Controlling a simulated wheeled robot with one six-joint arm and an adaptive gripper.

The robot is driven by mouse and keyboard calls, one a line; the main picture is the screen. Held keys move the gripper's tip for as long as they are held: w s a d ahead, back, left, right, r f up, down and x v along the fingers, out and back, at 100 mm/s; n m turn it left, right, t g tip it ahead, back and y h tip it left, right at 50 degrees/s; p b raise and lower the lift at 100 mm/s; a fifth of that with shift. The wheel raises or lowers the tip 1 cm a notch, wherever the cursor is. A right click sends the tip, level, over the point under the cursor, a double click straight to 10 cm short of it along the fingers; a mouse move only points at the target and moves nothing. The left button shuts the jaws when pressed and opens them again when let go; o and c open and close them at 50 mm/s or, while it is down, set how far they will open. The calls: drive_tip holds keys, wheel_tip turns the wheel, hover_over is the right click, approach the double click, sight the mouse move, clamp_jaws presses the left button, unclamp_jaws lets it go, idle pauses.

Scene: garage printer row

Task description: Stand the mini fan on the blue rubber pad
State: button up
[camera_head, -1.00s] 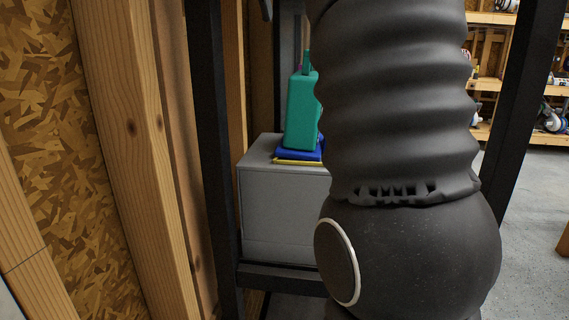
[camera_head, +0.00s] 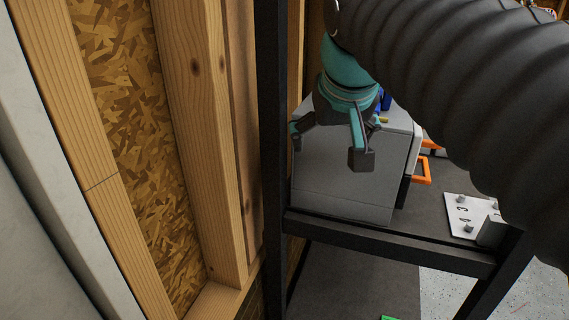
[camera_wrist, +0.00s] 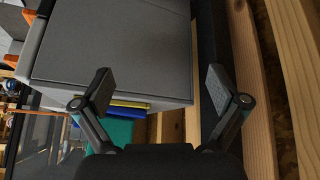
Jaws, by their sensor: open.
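A blue flat piece, which looks like the blue rubber pad (camera_wrist: 124,113), lies on the grey box, by a yellow strip (camera_wrist: 128,104). In the head view only a bit of the blue (camera_head: 386,101) shows behind my gripper. I cannot make out a mini fan for certain. My gripper (camera_head: 329,147) is open and empty, in front of the grey box and pointing down in the head view. Its spread fingers also show in the wrist view (camera_wrist: 160,88).
The grey box (camera_head: 345,185) stands on a dark shelf within a black frame (camera_head: 271,160). Wooden studs (camera_head: 205,130) stand close on the left.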

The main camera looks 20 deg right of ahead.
drive_tip(key=s+a+f, duration=0.1)
drive_tip(key=s+f, duration=0.2)
drive_tip(key=f, duration=0.4)
drive_tip(key=s+a+f+n+y, duration=0.1)
drive_tip(key=s+f, duration=0.2)
drive_tip(key=f, duration=0.3)
drive_tip(key=s+a+f, duration=0.1)
drive_tip(key=s+f, duration=0.2)
drive_tip(key=f, duration=0.4)
drive_tip(key=shift+a+f+g, duration=0.2)
drive_tip(key=shift+f+g, duration=0.1)
drive_tip(key=shift+s, duration=0.1)
